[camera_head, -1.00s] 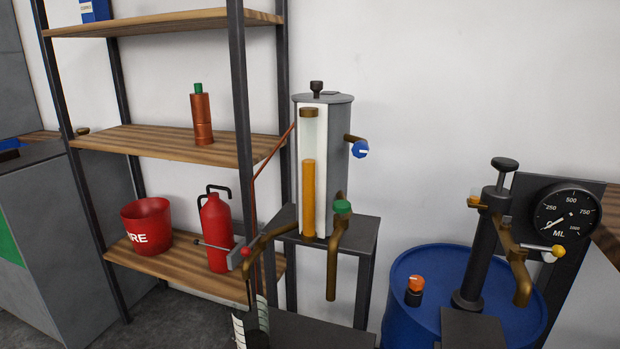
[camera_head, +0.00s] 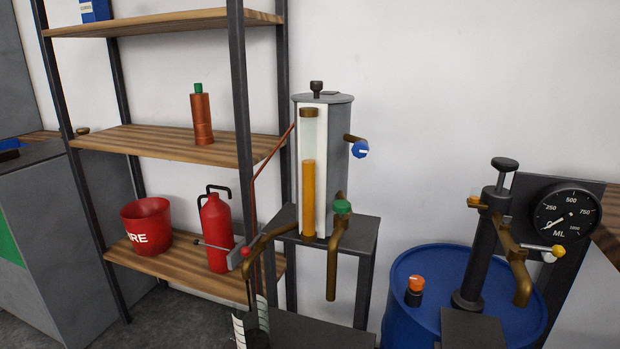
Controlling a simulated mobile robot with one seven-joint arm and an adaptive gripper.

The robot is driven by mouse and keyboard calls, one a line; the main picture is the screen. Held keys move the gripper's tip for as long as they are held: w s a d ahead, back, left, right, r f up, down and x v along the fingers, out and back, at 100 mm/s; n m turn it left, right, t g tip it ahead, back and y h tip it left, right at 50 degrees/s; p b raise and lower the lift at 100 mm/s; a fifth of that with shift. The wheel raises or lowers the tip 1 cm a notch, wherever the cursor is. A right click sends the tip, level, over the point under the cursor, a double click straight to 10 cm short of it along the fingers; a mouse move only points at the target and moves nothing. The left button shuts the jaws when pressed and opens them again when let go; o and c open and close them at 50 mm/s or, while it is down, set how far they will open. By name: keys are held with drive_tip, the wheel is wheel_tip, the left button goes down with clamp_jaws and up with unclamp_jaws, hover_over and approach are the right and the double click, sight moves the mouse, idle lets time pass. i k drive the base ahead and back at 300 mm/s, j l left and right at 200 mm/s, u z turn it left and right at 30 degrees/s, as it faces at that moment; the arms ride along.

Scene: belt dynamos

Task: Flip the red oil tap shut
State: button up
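A grey oil dispenser (camera_head: 341,178) with an amber sight column (camera_head: 308,198) stands on a dark stand. A brass spout (camera_head: 262,242) bends out from its lower left, with a small red knob (camera_head: 244,252) near the bend; I take this as the red tap. Its exact lever position is too small to tell. A white, tick-marked container (camera_head: 239,328) with a dark part in front is below this spout, cut by the bottom edge. A second tap with a green knob (camera_head: 342,207) has its own brass spout (camera_head: 331,275). My gripper is not clearly in view.
A shelf holds a red bucket (camera_head: 146,225), a red extinguisher (camera_head: 215,232) and a copper bottle (camera_head: 202,118). A blue knob (camera_head: 360,149) sticks out right of the dispenser. A blue drum (camera_head: 398,298) with a pump and a dial (camera_head: 567,214) stands at right.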

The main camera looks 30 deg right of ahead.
sight(246, 251)
drive_tip(key=k, duration=0.4)
drive_tip(key=z, duration=1.6)
drive_tip(key=k, duration=0.05)
